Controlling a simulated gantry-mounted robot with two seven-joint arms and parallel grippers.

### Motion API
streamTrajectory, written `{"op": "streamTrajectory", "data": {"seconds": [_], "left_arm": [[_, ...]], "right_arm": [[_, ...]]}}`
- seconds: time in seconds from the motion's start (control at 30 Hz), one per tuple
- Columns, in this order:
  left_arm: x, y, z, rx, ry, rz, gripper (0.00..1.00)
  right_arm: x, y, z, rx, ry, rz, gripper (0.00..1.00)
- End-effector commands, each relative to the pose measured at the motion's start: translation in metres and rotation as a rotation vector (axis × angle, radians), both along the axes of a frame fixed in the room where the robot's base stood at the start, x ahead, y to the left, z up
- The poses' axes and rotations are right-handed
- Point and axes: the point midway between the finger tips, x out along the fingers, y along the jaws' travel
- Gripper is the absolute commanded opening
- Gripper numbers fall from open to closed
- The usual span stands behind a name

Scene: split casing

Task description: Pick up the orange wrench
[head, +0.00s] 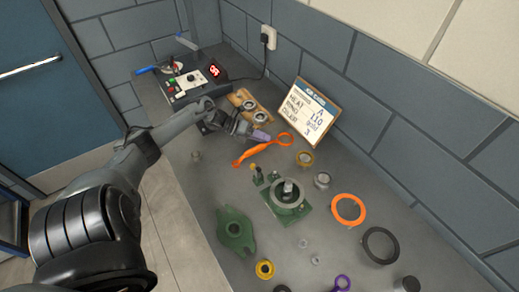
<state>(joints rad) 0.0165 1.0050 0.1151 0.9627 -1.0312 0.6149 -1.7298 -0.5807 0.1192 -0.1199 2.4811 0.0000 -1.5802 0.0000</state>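The orange wrench (262,148) lies on the grey bench in the head view, its ring end to the right and its other end to the lower left. My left gripper (252,131) is just above and left of the wrench's middle in the picture. A small purple patch shows at its tip. The fingers are too small to tell whether they are open or shut, and I cannot tell whether they touch the wrench. My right gripper is not in view.
A wooden board with metal rings (238,97) lies behind the gripper, beside a control box (190,83). A written sign (308,112) leans at the wall. A green base (287,200), green flange (236,231), orange ring (348,209) and black ring (381,245) stand nearer.

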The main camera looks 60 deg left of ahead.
Motion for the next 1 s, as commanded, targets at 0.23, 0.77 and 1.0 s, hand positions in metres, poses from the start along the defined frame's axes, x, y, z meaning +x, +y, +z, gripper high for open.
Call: {"op": "streamTrajectory", "data": {"seconds": [0.23,0.77,1.0], "left_arm": [[0.016,-0.011,-0.008,-0.001,-0.001,0.0,0.27],[0.017,-0.012,-0.009,0.001,0.001,0.0,0.0],[0.017,-0.012,-0.008,0.001,-0.001,0.0,0.0]], "right_arm": [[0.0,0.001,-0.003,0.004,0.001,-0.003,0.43],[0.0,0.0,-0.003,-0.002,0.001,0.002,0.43],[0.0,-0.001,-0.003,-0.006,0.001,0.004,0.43]]}}
